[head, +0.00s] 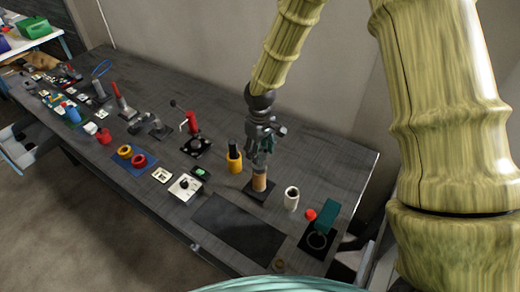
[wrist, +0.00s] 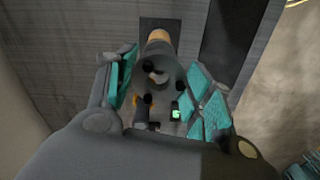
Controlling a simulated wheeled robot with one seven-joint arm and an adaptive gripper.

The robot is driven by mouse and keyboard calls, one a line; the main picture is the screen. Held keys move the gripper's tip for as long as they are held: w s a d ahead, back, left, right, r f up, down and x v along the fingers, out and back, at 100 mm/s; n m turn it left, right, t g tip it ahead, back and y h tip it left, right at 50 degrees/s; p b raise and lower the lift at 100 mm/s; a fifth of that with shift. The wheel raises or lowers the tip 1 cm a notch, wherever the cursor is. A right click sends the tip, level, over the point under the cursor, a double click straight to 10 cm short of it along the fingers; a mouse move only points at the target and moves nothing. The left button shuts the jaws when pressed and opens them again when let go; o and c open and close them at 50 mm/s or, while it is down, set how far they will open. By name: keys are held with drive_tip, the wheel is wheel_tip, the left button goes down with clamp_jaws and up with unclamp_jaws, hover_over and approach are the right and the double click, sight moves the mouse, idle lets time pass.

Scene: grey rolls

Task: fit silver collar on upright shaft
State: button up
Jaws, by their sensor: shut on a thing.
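My gripper (head: 262,152) points down over the bench, with its teal finger pads on either side of a grey, hollow-ended cylinder, the silver collar (wrist: 165,62). The wrist view shows my gripper (wrist: 160,85) shut on it. Directly below stands a tan upright shaft (head: 260,183) on a dark square base (head: 252,192). Part of the shaft also shows past the collar in the wrist view (wrist: 158,34). The collar is in line with the shaft or nearly so. I cannot tell whether it is around the shaft's top or just above it. The fingers hide much of the collar in the head view.
A yellow-and-black cylinder (head: 235,160) stands left of the shaft, and a white cup-like cylinder (head: 291,199) stands right. A red ball (head: 311,214) and a teal-topped fixture (head: 327,218) are farther right. A dark flat mat (head: 238,228) lies clear in front.

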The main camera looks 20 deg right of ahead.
sight(260, 159)
drive_tip(key=shift+f+b, duration=1.1)
drive_tip(key=shift+f, duration=1.1)
drive_tip(key=o, duration=1.3)
wheel_tip(260, 159, up, 12)
idle(0.6)
